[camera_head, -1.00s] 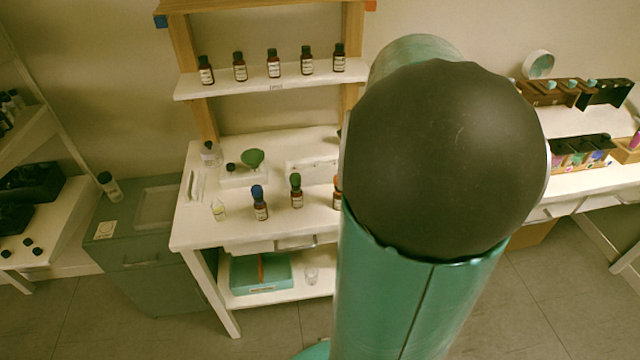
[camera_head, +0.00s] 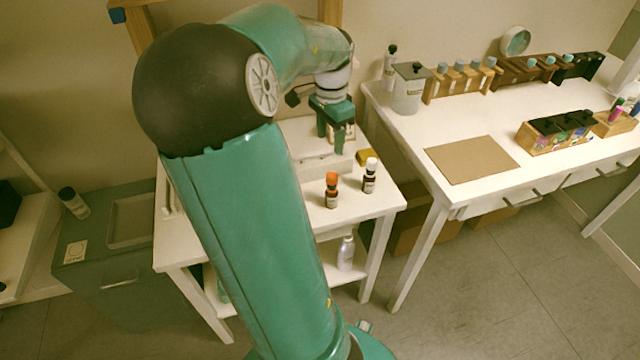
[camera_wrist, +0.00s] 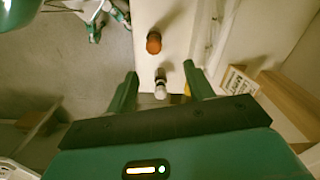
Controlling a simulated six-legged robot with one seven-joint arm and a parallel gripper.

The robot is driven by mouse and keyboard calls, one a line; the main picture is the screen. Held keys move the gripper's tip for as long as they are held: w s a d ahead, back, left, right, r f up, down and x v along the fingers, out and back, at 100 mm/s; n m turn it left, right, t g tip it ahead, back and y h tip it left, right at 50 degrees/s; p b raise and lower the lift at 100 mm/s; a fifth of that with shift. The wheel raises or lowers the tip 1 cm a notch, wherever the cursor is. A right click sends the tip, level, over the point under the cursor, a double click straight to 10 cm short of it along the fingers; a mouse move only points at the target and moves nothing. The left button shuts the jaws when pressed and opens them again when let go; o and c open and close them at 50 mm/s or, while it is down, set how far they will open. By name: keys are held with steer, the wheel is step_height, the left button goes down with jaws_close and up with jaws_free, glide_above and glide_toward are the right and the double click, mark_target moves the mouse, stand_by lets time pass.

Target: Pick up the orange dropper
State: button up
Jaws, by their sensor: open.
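The orange dropper (camera_head: 332,180) tops a small brown bottle (camera_head: 331,198) with a pale label, upright near the front of the white table. In the wrist view the orange dropper (camera_wrist: 153,42) is seen from above, beyond the fingertips. My gripper (camera_head: 332,142) is open and empty, fingers down, above the table and behind the orange dropper in the head view. In the wrist view its fingers (camera_wrist: 160,76) are spread apart.
A yellow item (camera_head: 366,157) lies behind the white-topped bottle. A clear bottle (camera_head: 346,252) stands on the lower shelf. The right table holds a brown mat (camera_head: 472,160), wooden racks and a box (camera_head: 555,132). My arm hides the table's left part.

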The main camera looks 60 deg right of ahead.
mark_target(333, 174)
steer(key=f, duration=0.5)
steer(key=s+f, duration=0.1)
steer(key=f, duration=0.1)
steer(key=shift+s+f, duration=0.1)
steer(key=shift+f, duration=0.15)
steer(key=f, duration=0.5)
steer(key=shift+s+a, duration=0.2)
steer(key=shift+w, duration=0.15)
steer(key=shift+c, duration=0.4)
steer(key=c, duration=0.6)
